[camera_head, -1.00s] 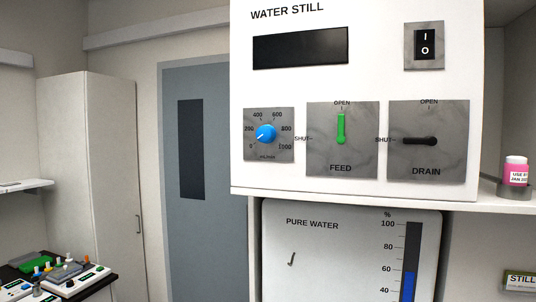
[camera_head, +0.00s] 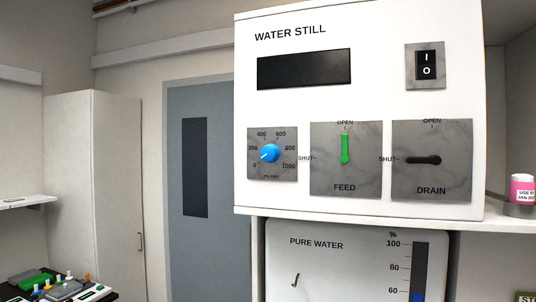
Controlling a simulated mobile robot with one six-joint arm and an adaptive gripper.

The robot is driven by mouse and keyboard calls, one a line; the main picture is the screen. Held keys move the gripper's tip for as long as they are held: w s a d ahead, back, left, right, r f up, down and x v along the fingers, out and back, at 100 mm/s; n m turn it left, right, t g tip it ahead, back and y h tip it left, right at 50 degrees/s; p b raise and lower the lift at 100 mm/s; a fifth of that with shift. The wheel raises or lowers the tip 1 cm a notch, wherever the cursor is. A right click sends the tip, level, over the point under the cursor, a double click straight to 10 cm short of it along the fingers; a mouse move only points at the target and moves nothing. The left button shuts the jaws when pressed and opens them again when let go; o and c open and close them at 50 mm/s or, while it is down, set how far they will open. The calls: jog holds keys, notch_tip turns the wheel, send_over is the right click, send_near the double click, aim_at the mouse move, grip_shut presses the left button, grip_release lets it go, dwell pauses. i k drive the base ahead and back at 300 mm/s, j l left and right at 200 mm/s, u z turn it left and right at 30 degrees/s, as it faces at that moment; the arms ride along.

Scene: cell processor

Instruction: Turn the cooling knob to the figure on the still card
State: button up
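The blue cooling knob (camera_head: 270,153) sits on a grey plate at the lower left of the white water still (camera_head: 370,100). Its scale runs from 0 to 1000, and its white pointer mark faces lower left, towards the low end between 0 and 200. Of the still card (camera_head: 527,297), only the top edge shows at the bottom right corner; its figure cannot be read. My gripper is not in view.
The green feed lever (camera_head: 345,149) points up at OPEN. The black drain lever (camera_head: 424,160) points left at SHUT. The display (camera_head: 304,70) is dark. A pure water tank (camera_head: 340,262) stands below. A pink-labelled bottle (camera_head: 522,189) stands at right.

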aim_at(270, 153)
jog(key=i+l+z, duration=0.1)
jog(key=l+z, duration=0.25)
jog(key=i+l+z, duration=0.15)
jog(key=z, duration=0.25)
jog(key=i+l+z, duration=0.15)
jog(key=z, duration=0.2)
jog(key=l+u, duration=0.1)
jog(key=u, duration=1.9)
